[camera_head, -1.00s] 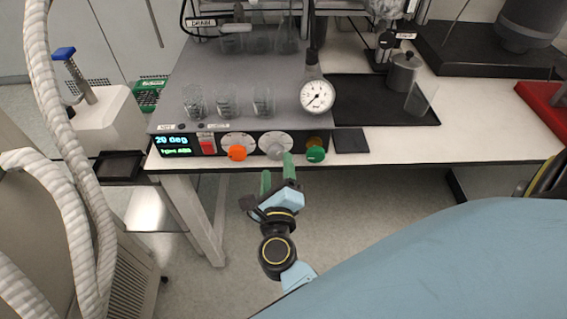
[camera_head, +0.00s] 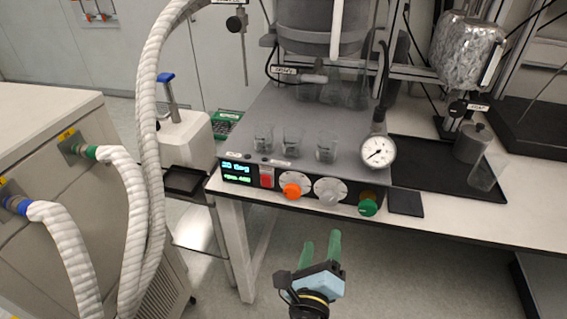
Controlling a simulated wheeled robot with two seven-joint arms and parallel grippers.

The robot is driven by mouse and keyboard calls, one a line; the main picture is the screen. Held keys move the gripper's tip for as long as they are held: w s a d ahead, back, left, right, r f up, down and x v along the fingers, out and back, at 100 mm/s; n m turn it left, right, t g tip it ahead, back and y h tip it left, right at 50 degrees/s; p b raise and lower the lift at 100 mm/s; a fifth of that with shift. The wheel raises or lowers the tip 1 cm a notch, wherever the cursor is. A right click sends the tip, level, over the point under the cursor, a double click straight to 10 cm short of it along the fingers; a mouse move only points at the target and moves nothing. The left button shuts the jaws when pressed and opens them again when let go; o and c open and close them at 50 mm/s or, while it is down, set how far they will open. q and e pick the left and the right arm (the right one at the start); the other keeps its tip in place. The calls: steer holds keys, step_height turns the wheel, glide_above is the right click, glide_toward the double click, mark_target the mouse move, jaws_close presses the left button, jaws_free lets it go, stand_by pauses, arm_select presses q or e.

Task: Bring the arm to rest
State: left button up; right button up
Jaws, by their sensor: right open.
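My right gripper (camera_head: 321,247) shows at the bottom middle of the head view, with two green fingers apart and nothing between them. It is in front of and below the bench edge, clear of the control panel (camera_head: 260,176). The panel carries a lit display, a red switch (camera_head: 266,178), an orange knob (camera_head: 292,190), a grey knob (camera_head: 328,191) and a green knob (camera_head: 368,207). My left gripper is not in view.
Three glass beakers (camera_head: 291,146) and a pressure gauge (camera_head: 378,151) stand on the grey unit. A black tray (camera_head: 425,178) with a metal pot (camera_head: 472,143) lies to the right. White hoses (camera_head: 150,150) run down the left. The floor before the bench is open.

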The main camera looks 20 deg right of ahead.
steer(key=shift+f, duration=0.1)
steer(key=s+a+f+n+g+y, duration=0.15)
steer(key=a+f+n+y, duration=0.3)
steer(key=f+n, duration=0.5)
steer(key=s+a+f+n+y, duration=0.25)
steer(key=f+n+y, duration=0.25)
steer(key=f+n, duration=0.45)
steer(key=s+f+n+g+y, duration=0.2)
steer(key=s+f+n+g, duration=0.3)
steer(key=f, duration=0.7)
steer(key=s+d+f+n+g+h, duration=0.1)
steer(key=s+d+f+n+g, duration=0.1)
steer(key=s+d+f, duration=0.3)
steer(key=s+d+f+n+g, duration=0.3)
steer(key=s+d+f+n, duration=0.1)
steer(key=s, duration=0.7)
steer(key=s+d+f+n+g+h, duration=0.1)
steer(key=s+d+f+n+g, duration=0.2)
steer(key=s+d, duration=0.4)
step_height(320, 180, down, 3)
steer(key=shift+s+r+n+h, duration=0.15)
steer(key=shift+s+n+h, duration=0.2)
steer(key=shift+s+n, duration=0.55)
steer(key=shift+s, duration=0.2)
